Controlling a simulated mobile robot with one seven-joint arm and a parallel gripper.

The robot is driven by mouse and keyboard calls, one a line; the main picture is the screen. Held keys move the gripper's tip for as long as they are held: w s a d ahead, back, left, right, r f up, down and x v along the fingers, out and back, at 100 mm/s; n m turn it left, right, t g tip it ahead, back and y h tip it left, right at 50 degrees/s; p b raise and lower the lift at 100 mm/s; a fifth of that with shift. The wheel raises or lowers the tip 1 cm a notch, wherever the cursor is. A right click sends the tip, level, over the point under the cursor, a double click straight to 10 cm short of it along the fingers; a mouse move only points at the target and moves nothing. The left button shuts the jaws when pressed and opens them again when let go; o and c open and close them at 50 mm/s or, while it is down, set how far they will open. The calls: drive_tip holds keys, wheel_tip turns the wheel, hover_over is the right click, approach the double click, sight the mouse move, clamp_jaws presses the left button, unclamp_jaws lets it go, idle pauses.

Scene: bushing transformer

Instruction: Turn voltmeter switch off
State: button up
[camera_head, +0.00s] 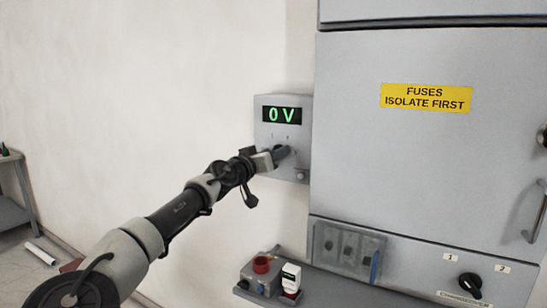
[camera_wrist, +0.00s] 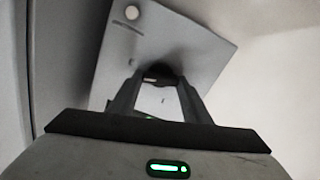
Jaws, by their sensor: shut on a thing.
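The voltmeter (camera_head: 263,133) is a grey box on the wall beside the cabinet, and its green display (camera_head: 282,115) reads "0 V". Its dark switch knob (camera_wrist: 160,73) is in the middle of the panel (camera_wrist: 200,48) in the wrist view. My gripper (camera_head: 276,156) reaches the panel's lower half from the left. In the wrist view my gripper (camera_wrist: 158,82) has a finger on each side of the knob and is shut on it. The fingers hide part of the knob, so I cannot read its position.
A grey cabinet (camera_head: 400,160) with a yellow label (camera_head: 426,97) stands right of the voltmeter. The wall at left is clear.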

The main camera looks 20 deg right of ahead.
drive_tip(key=shift+f+n+p, duration=0.2)
drive_tip(key=shift+n+p, duration=0.1)
drive_tip(key=shift+n, duration=7.8)
drive_tip(key=shift+f+n+p, duration=0.15)
drive_tip(key=shift+n+p, duration=0.1)
drive_tip(key=shift+n, duration=8.15)
drive_tip(key=o, duration=1)
drive_tip(key=shift+o, duration=0.2)
drive_tip(key=shift+s, duration=0.1)
